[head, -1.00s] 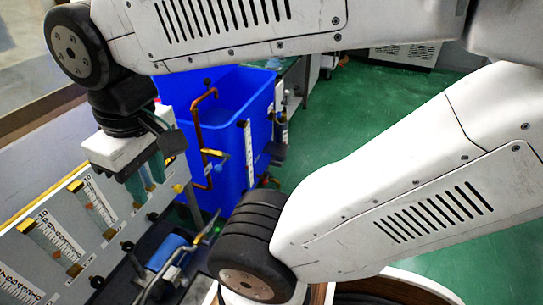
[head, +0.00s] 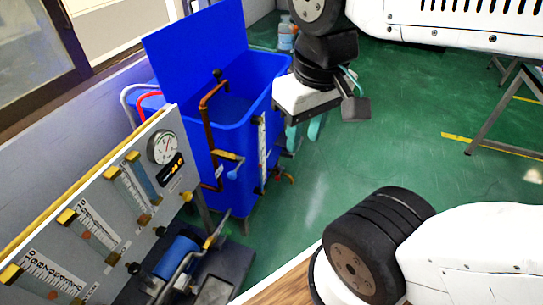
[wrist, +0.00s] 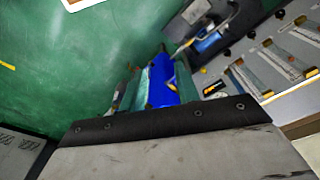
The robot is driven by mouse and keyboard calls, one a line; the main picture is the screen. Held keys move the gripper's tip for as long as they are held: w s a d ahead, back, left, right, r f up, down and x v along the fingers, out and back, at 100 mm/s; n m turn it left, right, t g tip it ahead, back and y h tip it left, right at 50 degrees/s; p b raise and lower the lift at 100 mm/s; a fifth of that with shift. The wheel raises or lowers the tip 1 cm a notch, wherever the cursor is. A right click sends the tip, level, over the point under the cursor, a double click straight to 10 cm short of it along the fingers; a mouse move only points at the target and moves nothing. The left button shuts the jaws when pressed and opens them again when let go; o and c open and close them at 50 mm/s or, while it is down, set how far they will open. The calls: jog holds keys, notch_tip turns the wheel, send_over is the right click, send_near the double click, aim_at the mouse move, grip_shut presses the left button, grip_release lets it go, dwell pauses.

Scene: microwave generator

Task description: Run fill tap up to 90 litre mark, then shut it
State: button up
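The blue tank (head: 232,190) stands on the green floor with its lid raised. A copper fill pipe (head: 204,130) runs up its near side and bends over the rim. A tap with a yellow lever (head: 228,156) sits partway up this pipe; its setting is too small to tell. A pale level scale (head: 262,150) runs down the tank's corner; its marks and the water level are unreadable. My gripper (head: 304,130) hangs to the right of the tank, apart from the tap. Its teal fingers are apart and empty. The tank also shows in the wrist view (wrist: 160,82).
A grey panel with flow scales and a round gauge (head: 163,147) stands at the left. A blue motor (head: 178,257) and bent piping lie low beside it.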

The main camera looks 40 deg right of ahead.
dwell(0.4)
jog(key=n+t+y, duration=0.7)
jog(key=n+y, duration=0.6)
jog(key=n, duration=1.6)
send_near(237, 169)
jog(key=f+x, duration=0.1)
jog(key=x, duration=0.4)
jog(key=r+x, duration=0.1)
jog(key=x, duration=0.5)
jog(key=shift+w+a+f+m, duration=0.25)
jog(key=shift+w+a+m, duration=0.05)
jog(key=shift+w+a, duration=0.1)
grip_shut()
